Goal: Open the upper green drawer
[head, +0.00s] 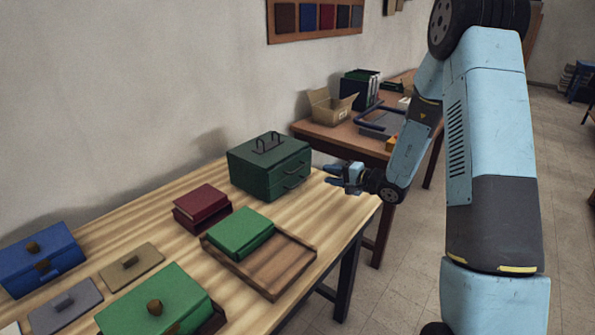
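A dark green two-drawer box (255,178) with a dark carrying handle on its lid stands at the far end of the wooden table. The upper green drawer (281,174) is in its right-hand face and looks closed, with a thin curved handle (293,168). A similar handle sits below it on the lower drawer (289,188). My gripper (328,175) is to the right of the box, fingers pointing left toward the drawer face. Its blue fingers look apart with nothing between them, and it appears clear of the handles.
A wooden tray (283,271) with a green block (239,232) and a red box (202,206) are in front of the green box. Nearer are another green box (165,300), a blue box (40,262) and flat pieces. A second table with a cardboard box (333,106) stands behind.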

